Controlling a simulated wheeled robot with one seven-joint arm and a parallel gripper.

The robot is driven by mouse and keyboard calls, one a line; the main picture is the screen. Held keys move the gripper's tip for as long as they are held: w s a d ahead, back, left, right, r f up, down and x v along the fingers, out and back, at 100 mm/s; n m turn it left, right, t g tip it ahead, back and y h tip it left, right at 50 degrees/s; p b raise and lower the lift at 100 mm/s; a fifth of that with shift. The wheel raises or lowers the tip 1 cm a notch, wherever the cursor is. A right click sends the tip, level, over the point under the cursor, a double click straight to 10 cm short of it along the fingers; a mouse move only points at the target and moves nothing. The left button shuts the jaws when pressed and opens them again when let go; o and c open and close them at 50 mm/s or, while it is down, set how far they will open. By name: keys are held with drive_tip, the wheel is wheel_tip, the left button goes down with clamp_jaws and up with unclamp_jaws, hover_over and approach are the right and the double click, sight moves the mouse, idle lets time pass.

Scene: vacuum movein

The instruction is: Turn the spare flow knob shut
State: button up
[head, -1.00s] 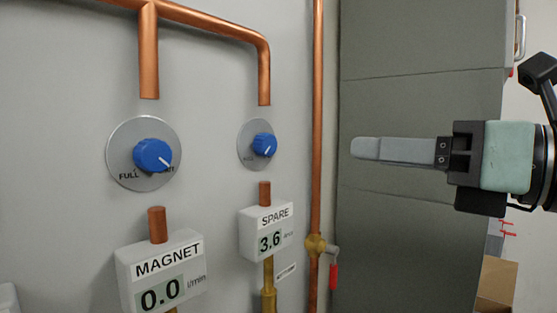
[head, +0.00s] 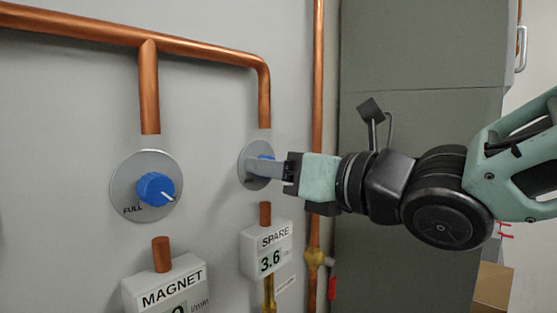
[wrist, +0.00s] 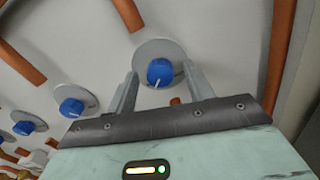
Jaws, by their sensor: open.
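The spare flow knob (head: 266,157) is blue with a white pointer line, on a round grey dial plate (head: 247,160). In the head view my gripper (head: 252,168) reaches it from the right, and its fingers hide most of the knob. In the wrist view the knob (wrist: 160,72) sits ahead between the two open fingers of my gripper (wrist: 158,85), with a gap on each side. Its pointer line points down and slightly left there. The spare meter (head: 267,247) below reads 3.6.
The magnet knob (head: 155,188) and its meter (head: 165,287) are to the left. Copper pipes (head: 150,90) run above the knobs, and a vertical copper pipe (head: 318,120) stands right of the spare dial. A grey cabinet (head: 420,70) is behind my arm.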

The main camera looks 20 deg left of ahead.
drive_tip(key=shift+c, duration=0.3)
drive_tip(key=c, duration=0.9)
